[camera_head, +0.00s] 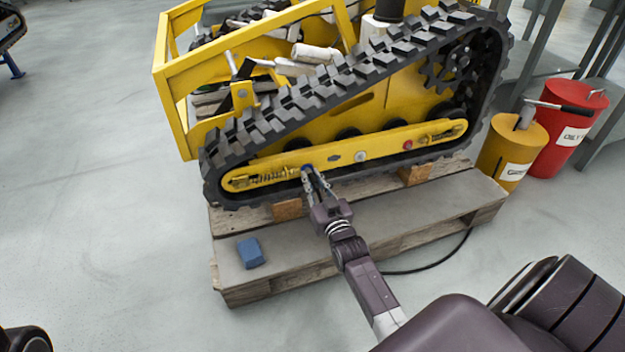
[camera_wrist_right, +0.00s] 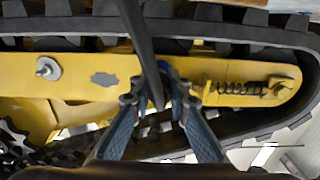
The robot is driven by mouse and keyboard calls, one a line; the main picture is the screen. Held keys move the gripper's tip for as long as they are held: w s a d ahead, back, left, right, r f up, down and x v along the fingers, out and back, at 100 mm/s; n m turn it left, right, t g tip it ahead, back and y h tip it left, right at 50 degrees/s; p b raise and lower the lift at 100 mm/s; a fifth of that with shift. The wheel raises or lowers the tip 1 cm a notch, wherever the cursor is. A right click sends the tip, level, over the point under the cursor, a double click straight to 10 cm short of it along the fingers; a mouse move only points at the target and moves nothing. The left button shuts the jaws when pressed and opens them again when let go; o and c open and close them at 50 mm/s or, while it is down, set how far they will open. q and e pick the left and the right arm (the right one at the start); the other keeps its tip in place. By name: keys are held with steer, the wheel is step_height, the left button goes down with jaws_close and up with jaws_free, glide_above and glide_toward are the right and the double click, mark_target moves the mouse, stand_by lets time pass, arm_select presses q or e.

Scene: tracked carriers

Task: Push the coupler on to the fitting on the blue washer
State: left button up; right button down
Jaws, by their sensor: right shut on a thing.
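My right gripper (camera_head: 309,178) is at the yellow side beam (camera_head: 340,155) of the tracked carrier, its fingertips close to the blue washer (camera_head: 307,168). In the right wrist view, the gripper (camera_wrist_right: 158,98) is shut on the coupler, at the end of a dark hose (camera_wrist_right: 143,40). The coupler itself is mostly hidden between the fingers and behind the hose. A sliver of the blue washer (camera_wrist_right: 174,74) shows just beyond the fingers. Its fitting is hidden, so I cannot tell whether the coupler touches it. My left gripper is not in view.
A red-marked fitting (camera_head: 407,145) and a silver fitting (camera_head: 361,156) sit further right on the beam. The black track (camera_head: 340,95) surrounds it. A blue cloth-like block (camera_head: 250,252) lies on the pallet (camera_head: 400,225). Yellow (camera_head: 510,150) and red (camera_head: 570,125) cans stand right.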

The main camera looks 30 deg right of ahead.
steer(key=shift+w, duration=0.15)
steer(key=c, duration=1.8)
jaws_free()
steer(key=shift+o, duration=0.2)
